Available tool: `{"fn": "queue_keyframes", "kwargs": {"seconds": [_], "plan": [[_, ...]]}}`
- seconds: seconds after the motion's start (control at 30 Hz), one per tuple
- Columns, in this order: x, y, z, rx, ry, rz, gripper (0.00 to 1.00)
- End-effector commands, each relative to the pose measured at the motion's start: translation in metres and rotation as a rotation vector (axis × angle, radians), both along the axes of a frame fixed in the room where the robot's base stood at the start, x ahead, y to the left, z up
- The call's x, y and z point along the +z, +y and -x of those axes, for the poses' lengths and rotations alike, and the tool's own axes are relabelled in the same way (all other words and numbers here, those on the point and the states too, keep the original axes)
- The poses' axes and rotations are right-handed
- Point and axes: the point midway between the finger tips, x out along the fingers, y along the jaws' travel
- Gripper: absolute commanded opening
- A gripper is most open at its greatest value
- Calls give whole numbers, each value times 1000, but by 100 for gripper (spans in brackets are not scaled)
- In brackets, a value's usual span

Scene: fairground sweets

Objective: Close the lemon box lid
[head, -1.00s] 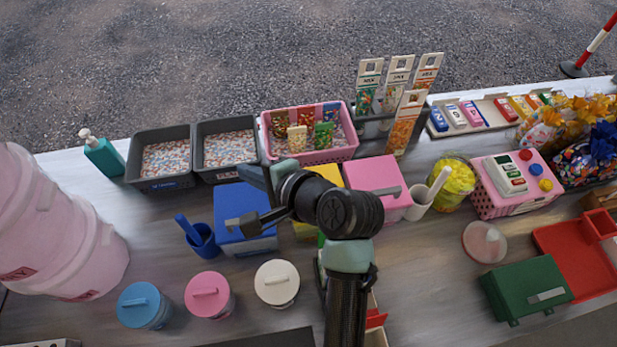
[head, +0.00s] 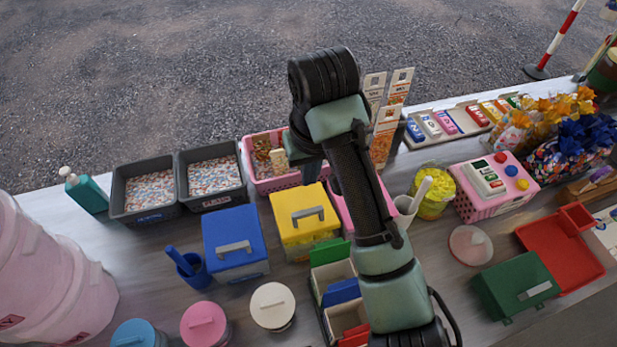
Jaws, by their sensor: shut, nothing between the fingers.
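The lemon box is the yellow box (head: 284,228) in the middle of the table in the head view. Its yellow lid with a grey handle lies flat over the box and looks closed, like the lid of the blue box beside it. My gripper (head: 308,172) hangs beyond the far edge of the lid, in front of the pink basket. It is shut and empty, and my forearm partly hides it. It looks apart from the lid, though the exact gap is hard to judge.
The blue box (head: 222,226) stands left of the lemon box. A pink box (head: 341,208) to the right is mostly hidden by my arm. The pink basket (head: 262,185) with packets is behind. A divided tray (head: 336,275) is in front.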

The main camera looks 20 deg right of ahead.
Motion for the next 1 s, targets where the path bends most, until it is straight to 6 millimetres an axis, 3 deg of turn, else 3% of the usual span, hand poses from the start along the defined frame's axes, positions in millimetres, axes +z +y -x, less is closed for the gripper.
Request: {"fn": "queue_keyframes", "kwargs": {"seconds": [0.03, 0.3, 0.5, 0.7, 1.0], "plan": [[-19, 2, -2, 1, 1, -3, 0], [-65, 0, -12, -3, 4, -3, 0], [-93, 0, -7, -3, 1, -3, 0], [-105, 0, -5, -2, -1, -1, 0], [-106, 0, -5, -2, -2, -1, 0]]}}
